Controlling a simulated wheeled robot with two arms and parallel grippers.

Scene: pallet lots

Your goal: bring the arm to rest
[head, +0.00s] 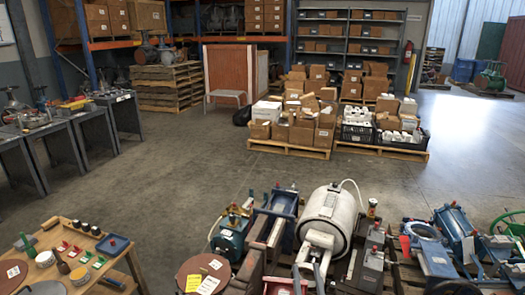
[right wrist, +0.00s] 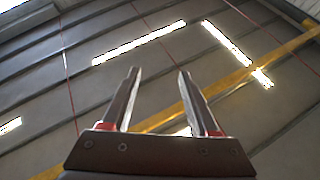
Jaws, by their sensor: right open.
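My right gripper (right wrist: 159,72) shows in the right wrist view. Its two dark grey fingers stand apart with nothing between them, so it is open and empty. Small red parts sit at the finger bases. The fingers point up toward a ceiling with bright light strips (right wrist: 140,43) and a yellow beam (right wrist: 220,85). No object is near the fingertips there. In the head view I cannot pick the right gripper out surely from the machinery at the bottom. My left gripper is not seen.
A wooden table (head: 128,262) with small items stands at the lower left. A white tank (head: 331,212) and several machines crowd the bottom right. Boxes on pallets (head: 290,150) stand farther back. Grey benches (head: 62,135) line the left. The middle floor (head: 190,170) is clear.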

